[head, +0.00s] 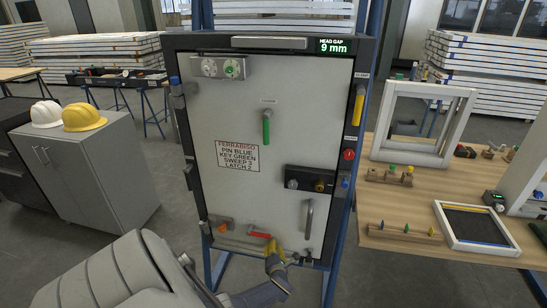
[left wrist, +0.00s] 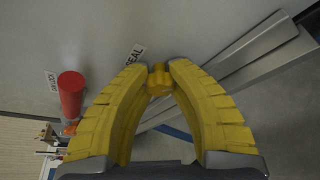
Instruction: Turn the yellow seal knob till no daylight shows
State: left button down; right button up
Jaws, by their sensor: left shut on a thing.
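The yellow seal knob (left wrist: 160,80) sits on the pale door face beside a label reading SEAL in the left wrist view. My left gripper (left wrist: 160,70) has yellow fingers that close on this knob from both sides. In the head view my left gripper (head: 272,246) is at the bottom of the grey door (head: 300,110). There the knob is not clearly told from the yellow fingers. A display (head: 335,46) at the door frame's top right reads HEAD GAP 9 mm. My right gripper is not in view.
A red cylinder (left wrist: 71,95) stands out beside the knob, left of my fingers. A metal strip (left wrist: 235,60) lies to the right. The door also bears a green handle (head: 266,127) and a grey pull handle (head: 309,219). A wooden table (head: 400,230) stands at right.

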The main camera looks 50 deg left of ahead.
pick_arm(q)
jog(key=shift+w+r+m+y, duration=0.1)
jog(key=shift+m+y, duration=0.3)
jog(key=shift+m, duration=0.25)
jog(key=shift+w+r+m+y, duration=0.1)
jog(key=shift+m+y, duration=0.3)
jog(key=shift+m, duration=0.25)
jog(key=shift+f, duration=0.1)
jog(key=c, duration=1.1)
grip_release()
jog(key=shift+f, duration=0.1)
jog(key=v, duration=1.2)
jog(key=shift+d, duration=0.1)
